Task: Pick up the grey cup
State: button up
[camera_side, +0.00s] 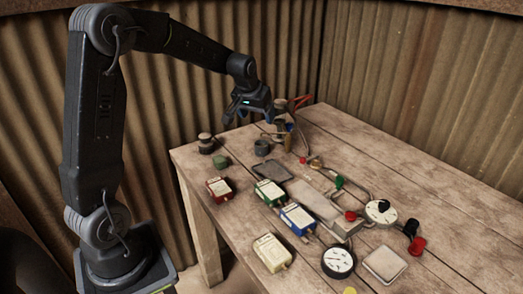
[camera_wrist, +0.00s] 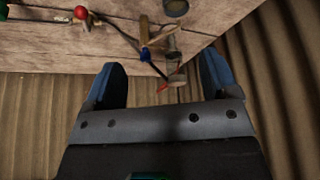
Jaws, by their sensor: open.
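A small dark grey cup (camera_side: 262,148) stands on the wooden table near its back left edge. A round grey thing that looks like the cup (camera_wrist: 176,7) is cut off by the top edge of the wrist view. My gripper (camera_side: 249,115) is in the air above the back left of the table, above the cup in the picture and apart from it. In the wrist view my gripper (camera_wrist: 161,72) has its two blue fingers spread, with nothing held between them.
Tools with blue and tan handles (camera_side: 287,132) stand close to the cup's right. Red, green, blue and cream boxes fill the middle. Corrugated walls stand behind.

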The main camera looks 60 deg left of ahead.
send_near(261, 142)
jog(key=f, duration=0.1)
jog(key=d+f, duration=0.1)
jog(key=shift+w+f+n, duration=0.35)
jog(key=shift+n, duration=0.05)
jog(key=shift+x, duration=2.8)
jog(key=shift+s+f, duration=0.1)
jog(key=shift+s, duration=0.1)
jog(key=shift+c, duration=0.4)
jog(key=c, duration=1)
